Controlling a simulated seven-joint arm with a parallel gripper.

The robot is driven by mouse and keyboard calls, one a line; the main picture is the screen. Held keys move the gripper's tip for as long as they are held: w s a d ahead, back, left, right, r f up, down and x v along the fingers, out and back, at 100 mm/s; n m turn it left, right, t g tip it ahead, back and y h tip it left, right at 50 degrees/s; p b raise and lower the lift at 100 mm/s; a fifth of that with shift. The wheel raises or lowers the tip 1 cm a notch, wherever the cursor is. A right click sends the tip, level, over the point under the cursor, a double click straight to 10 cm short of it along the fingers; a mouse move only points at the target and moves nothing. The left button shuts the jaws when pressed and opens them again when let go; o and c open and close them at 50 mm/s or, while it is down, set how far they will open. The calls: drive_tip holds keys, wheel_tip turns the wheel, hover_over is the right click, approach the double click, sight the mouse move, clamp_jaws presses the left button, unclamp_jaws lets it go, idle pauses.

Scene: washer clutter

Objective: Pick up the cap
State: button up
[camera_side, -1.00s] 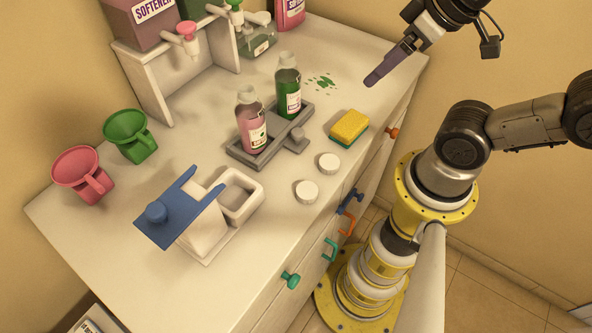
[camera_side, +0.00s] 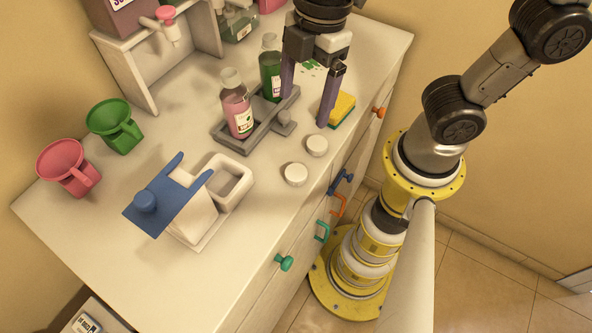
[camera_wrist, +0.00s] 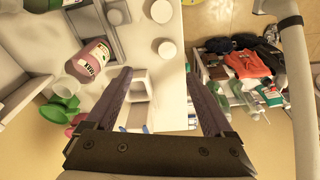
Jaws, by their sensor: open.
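Two white round caps lie flat on the white counter, a nearer one (camera_side: 295,174) and a farther one (camera_side: 316,146). In the wrist view, one cap (camera_wrist: 167,49) shows just beyond the space between my fingertips and another cap (camera_wrist: 161,11) is near the top edge. My gripper (camera_side: 306,110) is open and empty, with its two purple fingers pointing down. It is above the counter near the bottle tray and the sponge, apart from both caps. My gripper also shows in the wrist view (camera_wrist: 158,73).
A grey tray (camera_side: 235,142) holds a pink bottle (camera_side: 238,112) and a green bottle (camera_side: 269,75). A yellow sponge (camera_side: 343,107) lies by the right finger. A blue-topped dispenser (camera_side: 160,205), a pink cup (camera_side: 66,165) and a green cup (camera_side: 114,126) stand left. The counter's front left is clear.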

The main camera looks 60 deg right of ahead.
sight(296, 172)
drive_tip(key=shift+n+g, duration=0.3)
drive_tip(key=shift+n, duration=0.1)
drive_tip(key=a+f, duration=0.1)
drive_tip(key=f, duration=0.4)
drive_tip(key=a+f, duration=0.1)
drive_tip(key=f, duration=0.3)
drive_tip(key=a+f, duration=0.1)
drive_tip(key=f, duration=0.4)
drive_tip(key=shift+s+f, duration=0.3)
drive_tip(key=shift+f, duration=0.05)
clamp_jaws()
